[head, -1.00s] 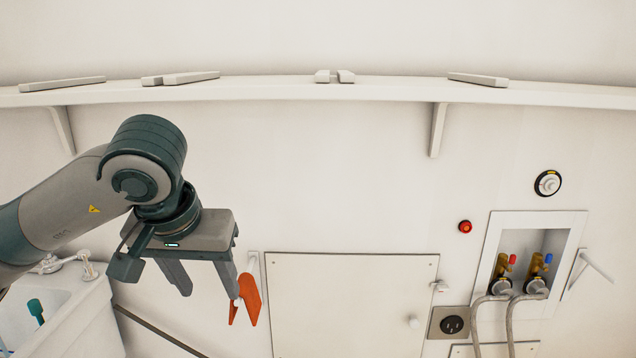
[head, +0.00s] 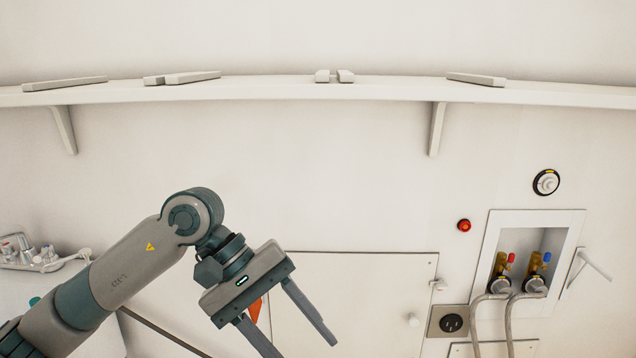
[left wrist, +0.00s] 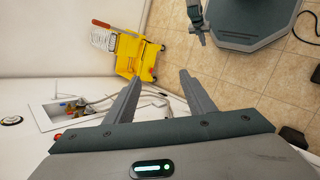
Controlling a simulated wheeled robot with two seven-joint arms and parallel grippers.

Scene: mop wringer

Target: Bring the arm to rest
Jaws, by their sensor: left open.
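My left gripper (head: 305,348) is open and empty in the head view, in front of the white wall panel, its fingers pointing down and right. It also shows in the left wrist view (left wrist: 160,77), with clear space between the fingers. The yellow mop bucket (left wrist: 128,55) with its wringer stands on the tiled floor beyond the fingers, apart from them. A small grey jointed part of mine (left wrist: 199,22) shows at the top of the left wrist view. I cannot tell whether it is my right gripper.
An orange object (head: 255,309) hangs on the wall, partly hidden behind my left gripper. A sink faucet (head: 40,257) is at left. A recessed valve box (head: 490,235) with hoses is at right. A shelf (head: 300,92) runs along the wall above.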

